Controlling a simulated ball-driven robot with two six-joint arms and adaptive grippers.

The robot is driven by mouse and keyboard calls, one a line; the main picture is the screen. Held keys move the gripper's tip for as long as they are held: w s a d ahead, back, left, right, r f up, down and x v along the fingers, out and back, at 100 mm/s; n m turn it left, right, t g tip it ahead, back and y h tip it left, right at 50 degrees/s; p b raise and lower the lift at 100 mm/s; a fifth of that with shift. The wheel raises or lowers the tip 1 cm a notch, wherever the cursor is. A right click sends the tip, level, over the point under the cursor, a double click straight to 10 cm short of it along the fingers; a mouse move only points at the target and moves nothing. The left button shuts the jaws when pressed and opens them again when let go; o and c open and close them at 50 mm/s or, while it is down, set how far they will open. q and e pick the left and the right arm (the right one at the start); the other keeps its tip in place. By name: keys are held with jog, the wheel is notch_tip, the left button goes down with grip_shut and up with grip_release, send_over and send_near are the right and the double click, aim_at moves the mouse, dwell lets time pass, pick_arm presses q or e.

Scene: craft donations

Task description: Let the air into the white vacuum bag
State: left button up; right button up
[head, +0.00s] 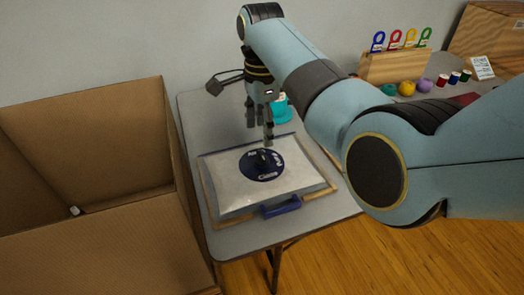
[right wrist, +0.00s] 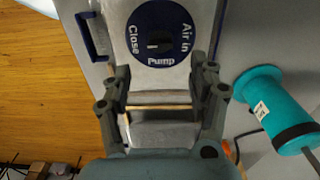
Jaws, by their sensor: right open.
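The white vacuum bag (head: 230,190) lies flat on a wood-edged board on the grey table. On its middle is a round dark blue dial (head: 262,164) with a black knob. In the right wrist view the dial (right wrist: 160,14) reads "Close" at left, "Air in" at right and "Pump" at the bottom. The black knob (right wrist: 160,40) has a small pale mark; I cannot tell surely which word it points to. My right gripper (head: 259,131) is open and empty, pointing down above the dial, apart from it. My left gripper is not in view.
A big open cardboard box (head: 95,225) stands left of the table. A teal cylinder (right wrist: 268,105) stands behind the bag. A blue handle (head: 282,207) is at the bag's front. At the back right are a wooden rack (head: 393,67) with coloured tags and several spools.

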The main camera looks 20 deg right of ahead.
aim_at(262, 155)
notch_tip(262, 155, down, 8)
jog(key=shift+r+b, duration=0.25)
jog(key=shift+b, duration=0.35)
jog(key=c, duration=1.2)
jog(key=shift+o, duration=0.2)
